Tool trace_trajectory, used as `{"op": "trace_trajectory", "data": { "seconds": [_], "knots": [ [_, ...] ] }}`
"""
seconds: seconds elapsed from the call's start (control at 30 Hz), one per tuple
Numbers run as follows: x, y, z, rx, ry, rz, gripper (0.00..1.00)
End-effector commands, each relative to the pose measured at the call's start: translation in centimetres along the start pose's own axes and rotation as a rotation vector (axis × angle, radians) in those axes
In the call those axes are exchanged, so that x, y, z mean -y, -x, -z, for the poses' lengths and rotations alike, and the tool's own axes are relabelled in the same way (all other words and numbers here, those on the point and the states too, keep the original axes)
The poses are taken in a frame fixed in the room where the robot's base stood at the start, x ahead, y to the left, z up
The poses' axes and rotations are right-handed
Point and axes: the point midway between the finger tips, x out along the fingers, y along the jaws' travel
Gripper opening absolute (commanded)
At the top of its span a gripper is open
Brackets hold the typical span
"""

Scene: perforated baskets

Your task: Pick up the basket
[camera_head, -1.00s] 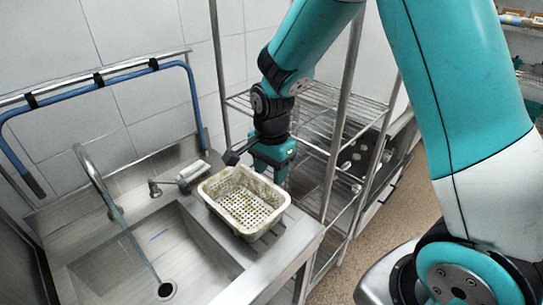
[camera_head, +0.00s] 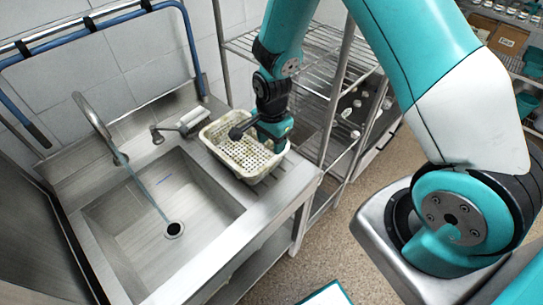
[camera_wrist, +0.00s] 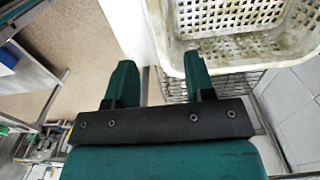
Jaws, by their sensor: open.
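The basket (camera_head: 226,150) is a cream, perforated, rectangular tub with dirty marks. It stands upright and empty on the steel counter, right of the sink basin. In the wrist view the basket (camera_wrist: 240,48) fills the upper right, with its near rim beside the right fingertip. My gripper (camera_head: 272,150) is at the basket's right end in the head view, and the arm hides part of that rim. In the wrist view my gripper (camera_wrist: 160,80) is open, with two green fingers apart and nothing held between them. I cannot tell whether a finger touches the basket.
A sink basin (camera_head: 165,215) with a curved tap (camera_head: 92,118) and running water is left of the basket. A brush-like object (camera_head: 193,121) lies behind it. A wire shelf rack (camera_head: 335,55) stands close behind my gripper. Open floor (camera_head: 335,235) is at the right.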

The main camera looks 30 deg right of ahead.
Motion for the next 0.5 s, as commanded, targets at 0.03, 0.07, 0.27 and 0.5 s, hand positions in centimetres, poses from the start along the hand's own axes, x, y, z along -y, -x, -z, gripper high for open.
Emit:
{"op": "trace_trajectory", "data": {
  "seconds": [0.03,0.07,0.27,0.5],
  "knots": [
    [-0.1,-0.9,0.0,0.001,0.000,-0.006,0.49],
    [-0.1,-1.5,0.0,0.001,0.000,-0.006,0.49],
    [-0.1,-5.2,0.0,0.001,0.000,-0.005,0.49],
    [0.0,-8.0,0.0,0.000,0.000,-0.001,0.49]
  ]
}}
